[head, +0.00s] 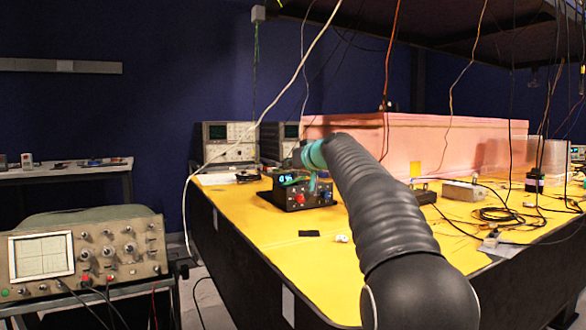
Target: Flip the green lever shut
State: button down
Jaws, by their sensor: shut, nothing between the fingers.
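My arm reaches forward from the lower right to a dark instrument box (298,193) with a lit blue display and red and blue knobs, on the yellow table. My gripper (292,162) is a small grey shape at the arm's end, past a teal band, just above and behind the box. It appears shut and empty; its fingertips are not clear. A narrow blue-green strip shows by the box's top, under the wrist. I cannot tell whether it is the green lever or part of my arm. No other green lever is clearly visible, and contact cannot be judged.
The yellow table (330,262) has free room in front of the box, apart from a small black piece (309,233) and a white piece (342,238). Pink foam walls (455,142) stand behind. Cables hang from above. An oscilloscope (85,255) stands at lower left.

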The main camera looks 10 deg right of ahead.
jog(key=shift+s+a+r+b, duration=0.1)
jog(key=shift+s+r+b, duration=0.2)
jog(key=shift+r+b, duration=0.1)
jog(key=b+v, duration=0.2)
jog(key=v, duration=0.7)
jog(key=shift+s+a, duration=0.25)
jog(key=shift+a, duration=0.1)
